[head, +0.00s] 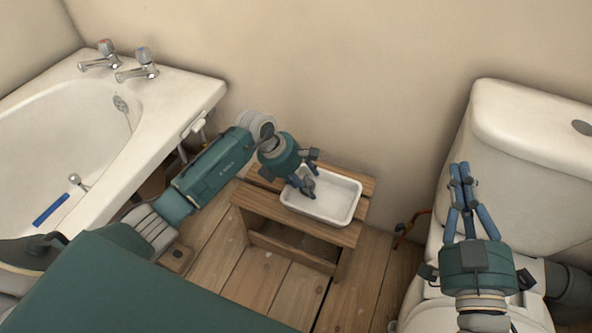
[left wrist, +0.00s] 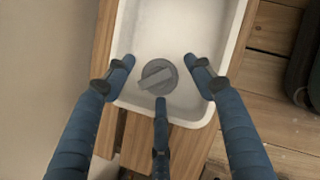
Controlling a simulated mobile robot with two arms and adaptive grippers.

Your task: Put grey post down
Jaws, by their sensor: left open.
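The grey post (left wrist: 157,77), a round grey piece with a bar across its top, rests in the white tray (left wrist: 187,25) near its near end in the left wrist view. My left gripper (left wrist: 164,78) is open, its blue fingers spread around the post and apart from it. In the head view the left gripper (head: 309,182) is over the left part of the tray (head: 347,207) and hides the post. My right gripper (head: 461,172) is over the toilet, its fingertips drawn together with nothing visible between them.
The tray stands on a small wooden stool (head: 245,203) by the wall. A bathtub (head: 150,95) with two taps is at left; a blue strip (head: 51,210) lies in it. The toilet (head: 520,150) is at right. Bare floorboards (head: 250,278) lie in front.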

